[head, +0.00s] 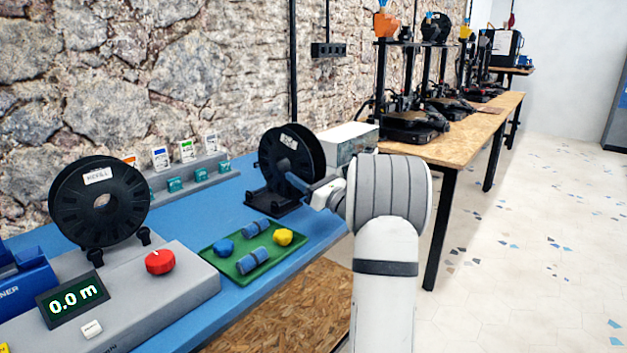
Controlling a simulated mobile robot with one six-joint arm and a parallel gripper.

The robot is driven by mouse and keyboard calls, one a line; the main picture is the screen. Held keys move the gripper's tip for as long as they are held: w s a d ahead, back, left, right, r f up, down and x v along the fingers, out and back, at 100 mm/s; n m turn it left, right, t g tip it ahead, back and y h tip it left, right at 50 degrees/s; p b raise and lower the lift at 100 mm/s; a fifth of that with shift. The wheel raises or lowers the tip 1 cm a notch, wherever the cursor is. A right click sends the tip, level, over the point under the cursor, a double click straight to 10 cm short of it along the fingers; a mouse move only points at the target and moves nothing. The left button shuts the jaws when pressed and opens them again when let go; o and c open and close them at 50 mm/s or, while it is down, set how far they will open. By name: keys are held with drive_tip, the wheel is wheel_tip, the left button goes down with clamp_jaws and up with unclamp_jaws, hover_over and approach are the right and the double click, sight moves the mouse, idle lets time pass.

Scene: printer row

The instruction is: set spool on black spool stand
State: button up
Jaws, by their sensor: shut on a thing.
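A black spool (284,146) with a small white label stands upright toward the far right end of the blue table. The black spool stand (272,205) is directly below it, and the spool's lower edge overlaps the stand in the picture. I cannot tell whether the spool's weight rests on the stand. My gripper (298,183) reaches in from the right and is shut on the spool near its lower hub side. The fingertips are small and partly hidden against the dark spool.
Another black spool (98,203) stands on a grey winder (170,298) with a red knob (160,262) and a display (72,298). A green tray (228,265) holds blue and yellow pieces. A white-topped box (347,142) is behind my gripper. Printers (408,125) stand on a wooden table.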

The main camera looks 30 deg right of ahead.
drive_tip(key=w+a, duration=0.1)
drive_tip(key=w, duration=0.1)
drive_tip(key=w+a, duration=0.1)
drive_tip(key=w, duration=0.2)
drive_tip(key=w+a+p, duration=0.1)
drive_tip(key=w, duration=0.1)
drive_tip(key=shift+w, duration=0.3)
drive_tip(key=shift+w+f+b, duration=0.1)
drive_tip(key=shift+f+b, duration=0.4)
drive_tip(key=shift+f, duration=0.2)
drive_tip(key=shift+f+b, duration=0.45)
drive_tip(key=shift+f, duration=0.3)
drive_tip(key=o, duration=1.3)
drive_tip(key=shift+s+d+f, duration=0.1)
drive_tip(key=shift+s+d, duration=0.05)
drive_tip(key=shift+s, duration=0.05)
